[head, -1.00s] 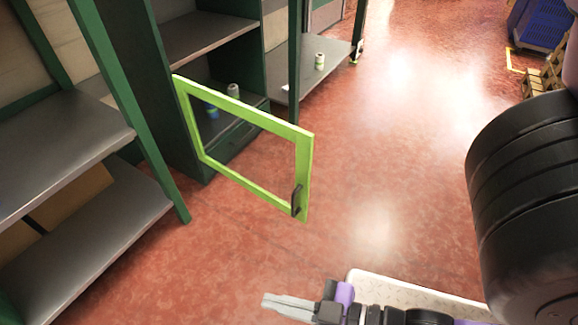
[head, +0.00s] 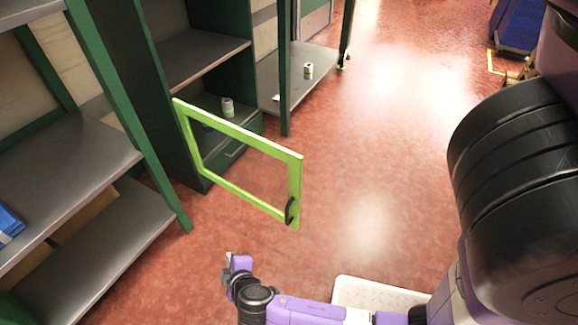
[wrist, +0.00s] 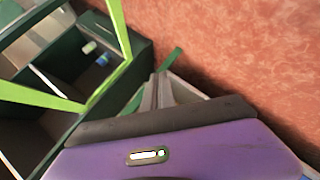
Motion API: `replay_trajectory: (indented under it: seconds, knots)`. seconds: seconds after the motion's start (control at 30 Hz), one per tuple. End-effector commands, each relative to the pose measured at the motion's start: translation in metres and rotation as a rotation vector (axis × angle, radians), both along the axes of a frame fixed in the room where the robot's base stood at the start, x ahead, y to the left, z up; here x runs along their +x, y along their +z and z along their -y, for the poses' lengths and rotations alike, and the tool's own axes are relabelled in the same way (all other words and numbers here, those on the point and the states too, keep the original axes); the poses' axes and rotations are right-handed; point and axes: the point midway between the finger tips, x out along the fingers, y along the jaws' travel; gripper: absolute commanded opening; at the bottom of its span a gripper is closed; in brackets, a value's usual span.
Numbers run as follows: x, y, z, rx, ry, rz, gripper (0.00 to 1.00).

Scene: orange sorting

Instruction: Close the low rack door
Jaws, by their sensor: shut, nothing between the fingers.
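The low rack door (head: 297,180) is a bright green frame, hinged at its left edge to the dark green rack (head: 150,120). It stands swung wide open over the floor. Its dark handle (head: 290,210) is near the lower free corner. My gripper (head: 230,264) is shut and empty, nearer the camera than the door and apart from it in the head view. In the wrist view my gripper's fingers (wrist: 162,88) are together, with the door frame (wrist: 120,30) at the upper left. The handle cannot be made out there.
A can (head: 228,107) stands inside the rack behind the door, and another (head: 308,71) stands on a shelf farther right. A grey-shelved rack (head: 70,160) stands at the left. Red floor (head: 370,170) is clear right of the door.

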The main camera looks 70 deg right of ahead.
Motion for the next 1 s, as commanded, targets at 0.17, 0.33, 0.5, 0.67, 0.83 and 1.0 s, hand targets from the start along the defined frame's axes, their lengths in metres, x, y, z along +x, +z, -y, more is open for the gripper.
replay_trajectory:
  seconds: [0.17, 0.33, 0.5, 0.67, 0.83, 1.0]
  knots:
    - [0.007, 0.044, 0.063, -0.278, -0.280, -0.176, 0.00]
    - [-0.018, 0.101, 0.094, -0.531, -0.570, -0.284, 0.00]
    - [-0.050, 0.140, 0.095, -0.699, -0.785, -0.326, 0.00]
    - [-0.067, 0.154, 0.091, -0.764, -0.874, -0.336, 0.00]
    - [-0.074, 0.155, 0.103, -0.769, -0.887, -0.339, 0.00]
    - [-0.083, 0.154, 0.131, -0.769, -0.886, -0.341, 0.00]
